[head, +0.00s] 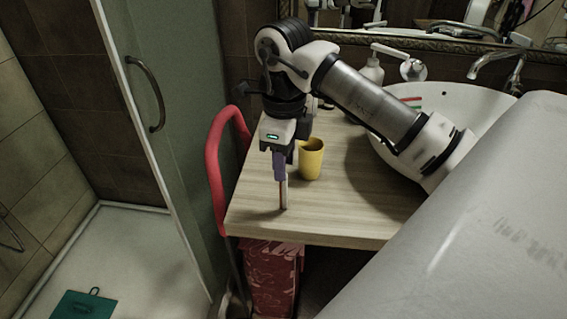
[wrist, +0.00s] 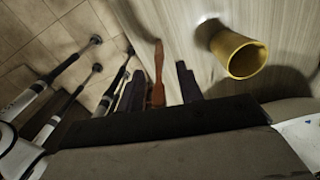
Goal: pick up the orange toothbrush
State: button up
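The orange toothbrush (wrist: 158,62) is in the middle of the wrist view, between the two dark fingers of my gripper (wrist: 161,72). It is close to the left finger, and a gap shows between it and the right finger. In the head view my gripper (head: 281,176) points down over the front left part of the wooden counter (head: 350,215). A thin orange-brown strip of the toothbrush (head: 284,197) shows just below the fingers. Its far end is hidden by the gripper, and I cannot tell whether it touches a finger.
A yellow cup (head: 312,160) stands on the counter just right of my gripper. A white basin (head: 465,115) and a soap dispenser (head: 372,70) are behind to the right. A red curved rail (head: 213,160) runs along the counter's left edge. The front of the counter is clear.

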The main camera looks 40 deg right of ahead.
grip_shut()
dwell(0.5)
